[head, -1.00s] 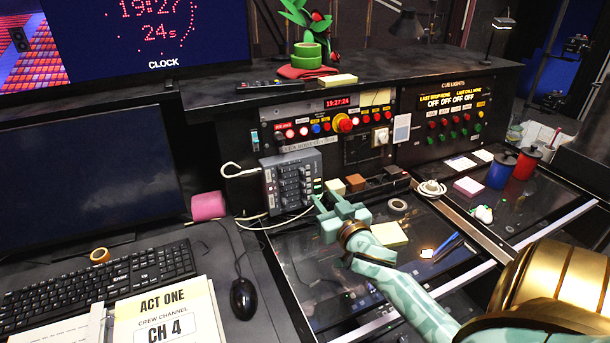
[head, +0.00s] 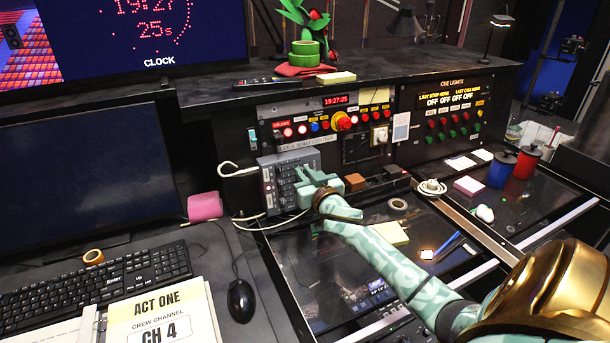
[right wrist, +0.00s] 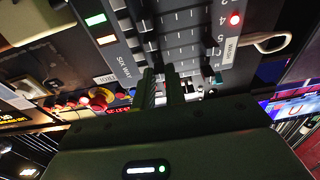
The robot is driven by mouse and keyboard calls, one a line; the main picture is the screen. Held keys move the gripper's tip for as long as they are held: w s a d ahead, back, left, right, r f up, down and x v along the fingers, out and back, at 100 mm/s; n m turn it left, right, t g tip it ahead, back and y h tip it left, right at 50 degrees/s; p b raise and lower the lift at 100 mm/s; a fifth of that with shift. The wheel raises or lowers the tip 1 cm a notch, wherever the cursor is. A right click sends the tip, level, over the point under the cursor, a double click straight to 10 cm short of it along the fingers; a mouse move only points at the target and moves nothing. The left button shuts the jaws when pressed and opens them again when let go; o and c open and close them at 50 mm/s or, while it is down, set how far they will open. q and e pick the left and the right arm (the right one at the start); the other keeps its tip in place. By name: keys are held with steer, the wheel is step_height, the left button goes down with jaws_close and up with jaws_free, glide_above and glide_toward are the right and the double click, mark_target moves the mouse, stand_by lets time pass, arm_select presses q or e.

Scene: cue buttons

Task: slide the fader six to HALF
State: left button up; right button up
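The grey fader box (head: 268,185) stands tilted below the lit button panel in the head view. It also shows in the right wrist view (right wrist: 185,18), with black faders, row numbers and the labels SIX WAY and WASH. My right gripper (head: 299,181) reaches over the box's right part, its fingers covering some faders. In the right wrist view the fingers (right wrist: 161,76) are close together with a narrow gap, at the box edge near the last rows. Fader six's cap and HALF mark cannot be made out. Whether anything is between the fingers is unclear. My left gripper is not in view.
Behind the box is a panel with a red mushroom button (head: 342,122) and several lit buttons. A brown block (head: 355,181) lies to the right of my gripper. A white cable (head: 238,170) loops at the box's left. A tape roll (head: 398,204) and yellow notes (head: 391,233) lie on the desk.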

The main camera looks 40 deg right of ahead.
mark_target(288, 169)
steer(key=shift+w+a+p, duration=0.2)
steer(key=shift+w+a, duration=0.05)
steer(key=shift+a, duration=0.5)
steer(key=shift+w+a+p, duration=0.2)
steer(key=shift+a, duration=0.55)
jaws_close()
steer(key=o, duration=0.7)
jaws_free()
steer(key=p+v, duration=0.2)
steer(key=v, duration=1.4)
steer(key=shift+s, duration=0.2)
